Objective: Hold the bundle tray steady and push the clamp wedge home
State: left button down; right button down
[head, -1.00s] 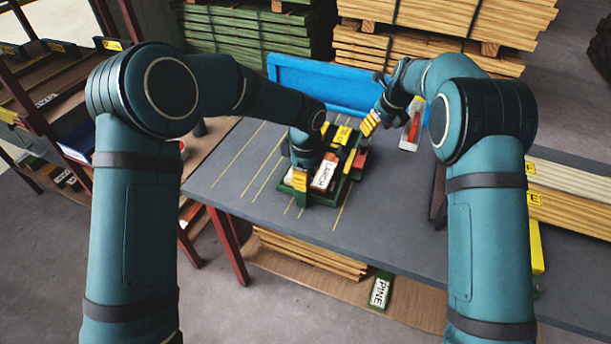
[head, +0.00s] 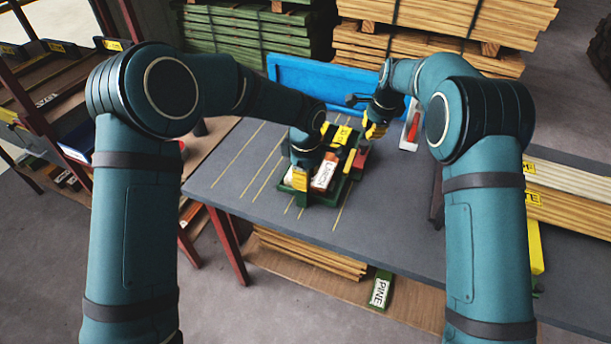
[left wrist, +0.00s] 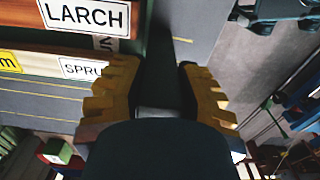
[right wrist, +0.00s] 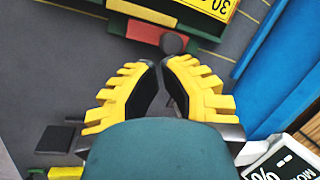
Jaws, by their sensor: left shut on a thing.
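The green bundle tray (head: 322,199) stands on the grey table with labelled boards in it, one reading LARCH (head: 325,175). My left gripper (head: 300,178) is shut on the tray's near left side; the left wrist view shows a dark green strip (left wrist: 160,75) between its fingers. A red block (right wrist: 157,33) with a dark round knob, which looks like the clamp wedge, sits at the tray's right side; in the head view it is small (head: 361,158). My right gripper (right wrist: 161,62) is shut and empty, just short of the knob in the right wrist view; contact is not clear.
A blue panel (head: 325,95) stands along the table's back edge. A grey and red device (head: 411,128) stands right of my right gripper. The table left of the tray is clear, with yellow lines.

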jog(key=n, duration=0.4)
jog(key=n+h, duration=0.1)
jog(key=n, duration=1.3)
send_over(358, 163)
jog(key=shift+s+f, duration=0.15)
jog(key=shift+f, duration=1.55)
jog(key=shift+s+f, duration=0.15)
jog(key=shift+f, duration=1.55)
jog(key=shift+d+f+g, duration=0.1)
jog(key=shift+f+g, duration=0.15)
jog(key=shift+g, duration=0.05)
jog(key=shift+f, duration=1.5)
